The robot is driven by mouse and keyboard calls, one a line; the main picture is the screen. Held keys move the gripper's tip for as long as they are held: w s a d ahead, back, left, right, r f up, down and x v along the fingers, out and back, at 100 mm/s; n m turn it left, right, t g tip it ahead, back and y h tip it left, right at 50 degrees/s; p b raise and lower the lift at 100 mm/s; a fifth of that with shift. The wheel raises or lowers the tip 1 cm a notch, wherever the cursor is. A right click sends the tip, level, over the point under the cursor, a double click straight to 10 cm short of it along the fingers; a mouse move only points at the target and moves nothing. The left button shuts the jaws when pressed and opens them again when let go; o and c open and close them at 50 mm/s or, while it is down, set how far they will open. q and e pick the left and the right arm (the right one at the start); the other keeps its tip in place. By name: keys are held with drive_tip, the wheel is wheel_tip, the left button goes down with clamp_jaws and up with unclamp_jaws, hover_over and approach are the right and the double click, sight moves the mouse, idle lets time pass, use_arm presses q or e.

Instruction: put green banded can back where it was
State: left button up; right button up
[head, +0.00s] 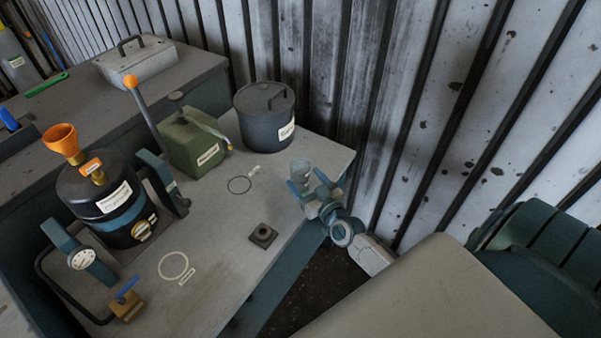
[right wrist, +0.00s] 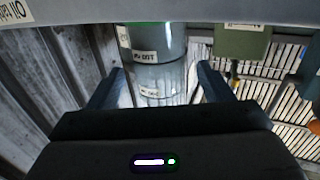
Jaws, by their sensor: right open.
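The can (head: 300,170) is a small grey cylinder near the right edge of the bench in the head view. In the right wrist view the can (right wrist: 158,75) is a grey-blue cylinder with pale labels, and a bit of green shows at its top edge. My right gripper (head: 308,182) is open at the can, with one blue finger on each side. In the right wrist view the can stands between the spread fingers, with gaps seeming to show beside it. Whether the can rests on the bench is unclear. My left gripper is not in view.
The bench (head: 215,235) has a dark ring mark (head: 239,185) and a white ring mark (head: 173,266), both labelled and empty.

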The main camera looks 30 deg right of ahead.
drive_tip(key=s, duration=0.8)
drive_tip(key=shift+s+a, duration=0.15)
drive_tip(key=shift+s, duration=0.05)
